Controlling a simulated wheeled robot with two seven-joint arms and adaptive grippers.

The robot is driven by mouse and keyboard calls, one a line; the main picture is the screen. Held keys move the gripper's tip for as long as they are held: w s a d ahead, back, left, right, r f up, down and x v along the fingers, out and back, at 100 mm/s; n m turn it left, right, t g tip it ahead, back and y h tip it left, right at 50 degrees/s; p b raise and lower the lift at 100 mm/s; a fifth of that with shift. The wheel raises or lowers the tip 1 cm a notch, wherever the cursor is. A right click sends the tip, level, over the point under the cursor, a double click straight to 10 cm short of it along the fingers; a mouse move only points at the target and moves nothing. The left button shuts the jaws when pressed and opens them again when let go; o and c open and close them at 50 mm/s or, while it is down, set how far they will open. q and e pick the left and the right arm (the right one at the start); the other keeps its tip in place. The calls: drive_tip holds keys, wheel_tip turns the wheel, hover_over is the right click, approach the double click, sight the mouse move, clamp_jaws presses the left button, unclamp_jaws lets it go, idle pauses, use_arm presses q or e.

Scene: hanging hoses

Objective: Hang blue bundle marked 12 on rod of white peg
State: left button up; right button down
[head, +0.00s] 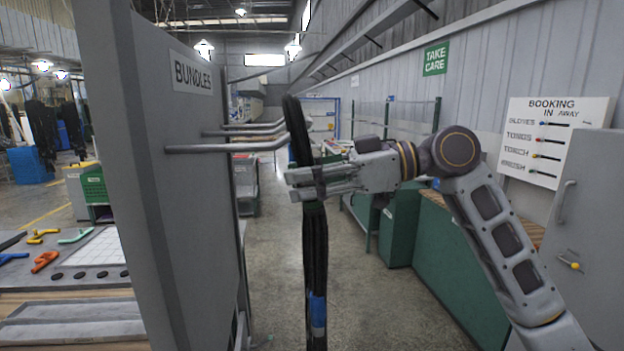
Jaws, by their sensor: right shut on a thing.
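A long dark hose bundle (315,250) hangs upright near the middle of the head view. It has a blue band (318,311) low down; no number is readable. My right gripper (294,185) comes in from the right and is shut on the bundle below its top. Several grey rods stick out to the right from a grey panel marked BUNDLES. The bundle's top overlaps the end of the nearest rod (225,148); I cannot tell whether it is around the rod or beside it. I cannot make out a white peg. My left gripper is not in view.
The grey panel (172,200) stands close on the left. Behind it is a bench with coloured handles (45,261) and a white grid (92,246). Green cabinets (450,258) and a grey cabinet (580,225) line the right. The floor between is clear.

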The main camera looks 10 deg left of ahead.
sight(314, 203)
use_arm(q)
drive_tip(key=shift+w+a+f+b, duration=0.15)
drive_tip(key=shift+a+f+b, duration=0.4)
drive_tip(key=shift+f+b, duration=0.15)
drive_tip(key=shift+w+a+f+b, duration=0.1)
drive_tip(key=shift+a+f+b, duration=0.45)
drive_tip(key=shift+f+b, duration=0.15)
use_arm(e)
drive_tip(key=s+a+f, duration=0.2)
drive_tip(key=a+f, duration=0.3)
drive_tip(key=a, duration=0.2)
idle(1.4)
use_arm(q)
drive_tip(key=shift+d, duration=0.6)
use_arm(e)
drive_tip(key=c, duration=1.1)
unclamp_jaws()
drive_tip(key=shift+s, duration=0.1)
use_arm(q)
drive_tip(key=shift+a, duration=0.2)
use_arm(e)
drive_tip(key=shift+o, duration=0.2)
drive_tip(key=v, duration=1.2)
drive_tip(key=shift+f, duration=0.1)
